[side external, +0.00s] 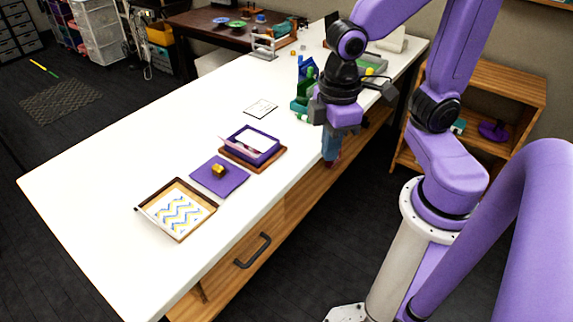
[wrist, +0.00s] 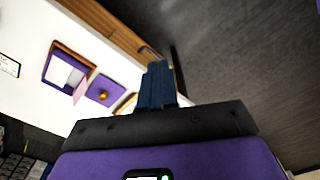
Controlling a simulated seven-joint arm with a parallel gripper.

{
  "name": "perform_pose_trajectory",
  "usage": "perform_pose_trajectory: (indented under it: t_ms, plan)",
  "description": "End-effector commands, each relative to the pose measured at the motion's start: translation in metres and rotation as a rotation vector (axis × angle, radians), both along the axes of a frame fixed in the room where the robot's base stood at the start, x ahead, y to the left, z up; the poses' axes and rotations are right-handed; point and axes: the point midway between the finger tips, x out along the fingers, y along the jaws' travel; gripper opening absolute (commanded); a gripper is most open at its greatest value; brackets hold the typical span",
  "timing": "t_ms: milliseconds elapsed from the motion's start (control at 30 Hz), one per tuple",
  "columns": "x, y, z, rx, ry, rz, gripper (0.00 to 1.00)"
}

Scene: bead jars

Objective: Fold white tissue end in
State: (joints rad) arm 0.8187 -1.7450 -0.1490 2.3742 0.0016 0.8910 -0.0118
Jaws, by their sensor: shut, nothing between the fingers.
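A purple box (side external: 267,152) stands on a brown wooden base on the white table, with white tissue (side external: 250,138) inside it. A pale pink-white end of tissue sticks out over the box's near-left side. The wrist view also shows the box (wrist: 50,68), its white tissue (wrist: 65,74) and the pinkish end (wrist: 80,92) hanging out past the wall. My gripper (side external: 330,160) is over the table's front edge, right of the box and apart from it. Its blue fingers (wrist: 158,68) are together and empty.
A white card (side external: 261,108) lies behind. Green and blue items (side external: 304,85) stand near my wrist. The table's left part is clear.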

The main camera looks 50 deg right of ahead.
Motion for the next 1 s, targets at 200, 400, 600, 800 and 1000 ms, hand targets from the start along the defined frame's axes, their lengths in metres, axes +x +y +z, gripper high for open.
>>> perform_pose_trajectory:
  t_ms: [200, 400, 600, 800, 1000]
  plan:
    - [-0.047, -0.018, 0.001, 0.005, -0.003, 0.128, 0.00]
    - [-0.059, -0.023, 0.000, 0.004, -0.002, 0.162, 0.00]
    - [-0.059, -0.023, 0.000, 0.004, -0.002, 0.161, 0.00]
    - [-0.058, -0.023, 0.000, 0.004, -0.002, 0.161, 0.00]
    - [-0.058, -0.023, 0.000, 0.005, -0.002, 0.161, 0.00]
